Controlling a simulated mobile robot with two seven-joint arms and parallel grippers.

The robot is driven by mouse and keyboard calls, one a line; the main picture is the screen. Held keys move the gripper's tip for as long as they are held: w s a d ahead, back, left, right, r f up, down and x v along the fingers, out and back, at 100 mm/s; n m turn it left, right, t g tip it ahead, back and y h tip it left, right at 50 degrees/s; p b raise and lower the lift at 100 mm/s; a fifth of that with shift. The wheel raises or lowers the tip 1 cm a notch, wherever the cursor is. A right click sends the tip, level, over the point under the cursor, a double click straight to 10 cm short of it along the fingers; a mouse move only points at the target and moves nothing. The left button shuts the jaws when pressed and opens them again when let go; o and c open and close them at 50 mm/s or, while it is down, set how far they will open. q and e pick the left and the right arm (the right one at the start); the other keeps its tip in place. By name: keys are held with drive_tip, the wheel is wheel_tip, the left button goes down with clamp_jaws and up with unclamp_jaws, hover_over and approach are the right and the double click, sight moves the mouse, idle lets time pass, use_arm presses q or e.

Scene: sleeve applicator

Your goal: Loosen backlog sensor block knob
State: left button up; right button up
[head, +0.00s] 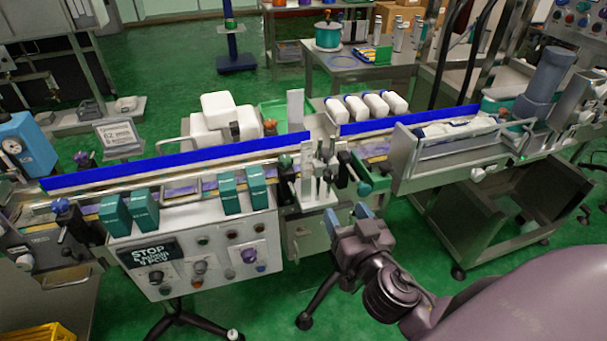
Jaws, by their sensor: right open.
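A metal bracket assembly (308,178) with upright rods and clamps stands at the front edge of the conveyor, near the picture's middle. I cannot tell for sure which one belongs to the backlog sensor block. My right gripper (361,211) is just below and in front of these knobs. Its blue-grey fingertips are apart, with nothing seen between them, and it appears not to touch a knob. My left gripper is not in view.
The conveyor with a blue guide rail (190,160) runs across the scene. Green boxes (145,209) stand along its front, above a control panel (205,255). A metal housing (435,160) is at right.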

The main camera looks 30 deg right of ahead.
sight(332, 180)
drive_tip(key=shift+m, duration=0.9)
drive_tip(key=x, duration=0.6)
drive_tip(key=d+p+x, duration=0.1)
drive_tip(key=x, duration=0.2)
drive_tip(key=shift+w+d, duration=0.2)
drive_tip(key=shift+w, duration=0.25)
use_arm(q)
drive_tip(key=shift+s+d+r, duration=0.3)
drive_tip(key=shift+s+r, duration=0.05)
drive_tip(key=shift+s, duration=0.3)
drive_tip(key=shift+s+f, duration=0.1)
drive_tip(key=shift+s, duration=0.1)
